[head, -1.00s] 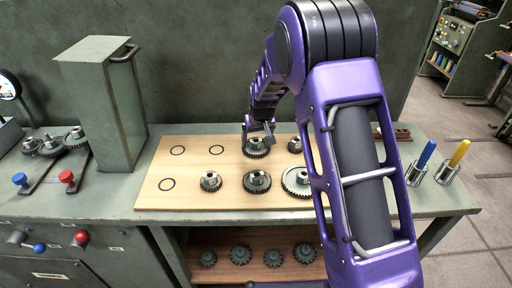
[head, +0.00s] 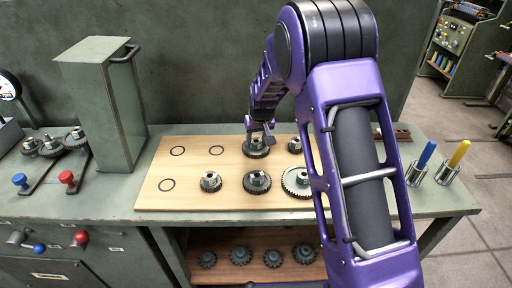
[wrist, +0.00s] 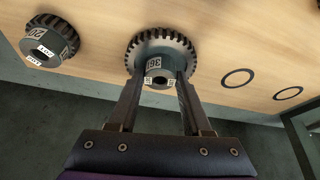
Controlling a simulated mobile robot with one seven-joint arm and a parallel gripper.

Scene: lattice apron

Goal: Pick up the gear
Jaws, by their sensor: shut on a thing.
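The gear (head: 257,154) is dark and toothed with a lighter raised hub, in the back row of the wooden board (head: 190,196). In the wrist view the gear (wrist: 133,51) shows a labelled hub between my two fingers. My gripper (wrist: 160,78) is shut on the hub, one finger on each side. In the head view my gripper (head: 257,138) reaches down to it from above, and the gear appears to rest on the board. The fingers partly hide the hub there.
Close by are another back-row gear (head: 295,145) and front-row gears (head: 211,182), (head: 257,182) and (head: 297,182). Several empty ringed spots lie at the board's left. A tall green box (head: 100,100) stands left. Metal cups with blue (head: 427,153) and yellow handles stand right.

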